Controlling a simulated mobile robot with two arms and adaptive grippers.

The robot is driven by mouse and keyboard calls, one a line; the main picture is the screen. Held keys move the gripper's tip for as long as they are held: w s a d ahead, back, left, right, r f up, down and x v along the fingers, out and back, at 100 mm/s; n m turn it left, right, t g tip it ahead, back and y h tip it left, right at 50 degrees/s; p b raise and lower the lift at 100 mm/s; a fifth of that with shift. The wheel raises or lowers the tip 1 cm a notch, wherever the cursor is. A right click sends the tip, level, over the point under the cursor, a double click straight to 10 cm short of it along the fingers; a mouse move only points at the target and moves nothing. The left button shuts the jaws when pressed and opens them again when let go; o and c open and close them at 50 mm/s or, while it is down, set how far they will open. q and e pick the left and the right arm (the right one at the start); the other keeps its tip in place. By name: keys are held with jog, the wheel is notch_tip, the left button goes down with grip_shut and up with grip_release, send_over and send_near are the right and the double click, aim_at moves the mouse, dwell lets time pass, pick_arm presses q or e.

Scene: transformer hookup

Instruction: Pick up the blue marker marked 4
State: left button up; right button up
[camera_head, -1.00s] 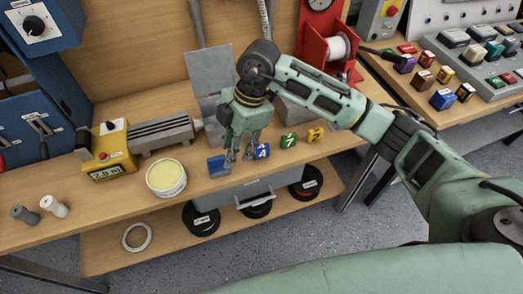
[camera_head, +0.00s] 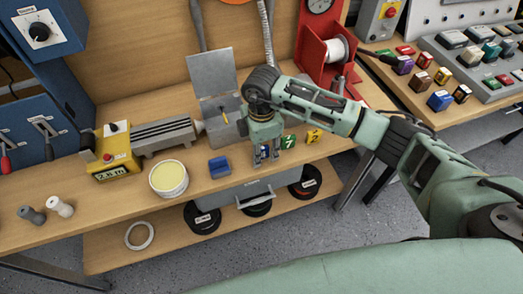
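The blue marker marked 4 (camera_head: 265,153) stands on the wooden bench and is largely hidden by my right gripper. My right gripper (camera_head: 266,160) points down over it, with one finger on each side of the blue marker. The fingers look spread about as wide as the marker; whether they touch it is too small to tell. A green marker marked 7 (camera_head: 288,142) and a yellow marker marked 2 (camera_head: 314,136) stand to the right. My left gripper is not in view.
A blue block (camera_head: 218,168) and a tub with yellow contents (camera_head: 169,178) are left of the gripper. A grey open-lidded box (camera_head: 220,120) is behind it. A grey drawer (camera_head: 235,196) and tape rolls (camera_head: 203,218) are below the bench top.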

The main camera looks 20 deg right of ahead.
jog(key=shift+c, duration=0.6)
grip_shut()
